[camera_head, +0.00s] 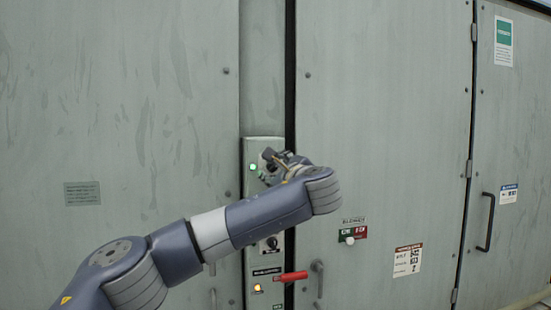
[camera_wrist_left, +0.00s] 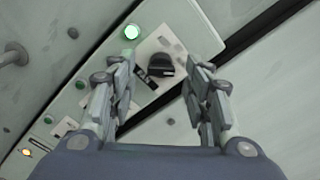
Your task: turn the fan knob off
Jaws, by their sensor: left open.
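In the left wrist view, a black rotary knob (camera_wrist_left: 160,64) sits on a pale plate with a small dark label beside it, near a lit green lamp (camera_wrist_left: 131,32). My left gripper (camera_wrist_left: 158,76) is open, its two fingers on either side of the knob in the picture; I cannot tell whether they touch it. In the head view, my left gripper (camera_head: 273,162) is at the upper part of the narrow control panel (camera_head: 250,147), just right of the green lamp (camera_head: 252,167), and it hides the upper knob. My right gripper is not in view.
Lower on the panel are another black knob (camera_head: 272,243), a red handle (camera_head: 292,277) sticking out to the right, and a lit orange lamp (camera_head: 257,288). A white knob (camera_head: 349,240) is on the right door. A black door handle (camera_head: 487,222) is farther right.

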